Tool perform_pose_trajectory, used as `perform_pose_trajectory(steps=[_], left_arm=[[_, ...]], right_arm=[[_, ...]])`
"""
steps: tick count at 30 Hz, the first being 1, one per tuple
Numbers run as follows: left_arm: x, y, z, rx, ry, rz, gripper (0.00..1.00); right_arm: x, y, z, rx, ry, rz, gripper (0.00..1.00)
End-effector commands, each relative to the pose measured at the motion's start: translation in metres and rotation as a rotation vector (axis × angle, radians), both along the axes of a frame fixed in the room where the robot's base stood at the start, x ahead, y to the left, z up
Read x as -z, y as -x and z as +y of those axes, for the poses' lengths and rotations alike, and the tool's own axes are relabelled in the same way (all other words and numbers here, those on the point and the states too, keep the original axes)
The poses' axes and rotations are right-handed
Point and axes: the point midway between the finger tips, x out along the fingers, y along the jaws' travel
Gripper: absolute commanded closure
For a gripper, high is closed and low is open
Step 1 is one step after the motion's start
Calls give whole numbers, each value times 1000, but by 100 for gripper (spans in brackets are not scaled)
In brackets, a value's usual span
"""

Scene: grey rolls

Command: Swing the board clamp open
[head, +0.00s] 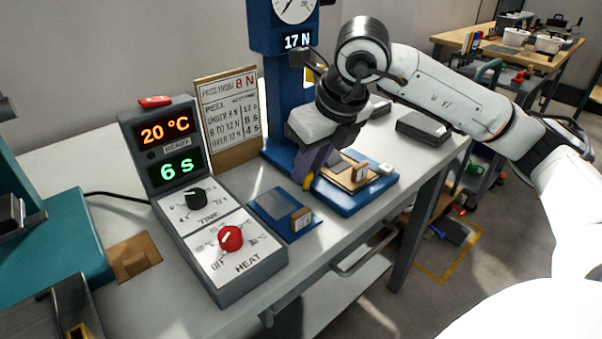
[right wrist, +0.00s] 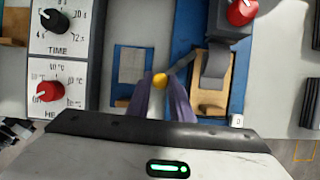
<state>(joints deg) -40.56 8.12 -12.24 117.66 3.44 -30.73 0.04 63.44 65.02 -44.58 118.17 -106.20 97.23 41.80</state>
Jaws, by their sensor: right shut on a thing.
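The board clamp is a dark grey arm (right wrist: 216,62) lying over a tan wooden board (right wrist: 210,95) on the blue base of the tester. Its thin lever runs left to a yellow knob (right wrist: 160,80). My right gripper (right wrist: 162,92) has its two purple-grey fingers shut on this knob. In the head view, my right gripper (head: 312,178) hides most of the clamp, and a bit of yellow (head: 308,181) shows at its fingertips. The board (head: 358,172) lies on the blue base (head: 372,198). My left gripper is not in view.
The blue tester column (head: 281,95), its display reading 17 N, stands just behind my right gripper. A small blue plate (head: 272,212) with a wooden block lies left of the base. The grey heater box (head: 228,255) with TIME and HEAT knobs is further left. A dark box (head: 423,128) lies right.

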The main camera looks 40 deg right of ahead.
Motion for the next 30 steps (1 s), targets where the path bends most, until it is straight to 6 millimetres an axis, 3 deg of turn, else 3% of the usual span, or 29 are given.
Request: perform_pose_trajectory(steps=[18,30], left_arm=[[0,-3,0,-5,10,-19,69],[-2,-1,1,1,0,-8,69]], right_arm=[[-1,11,-31,-561,-2,1,100],[-2,11,-43,-784,1,0,100]])
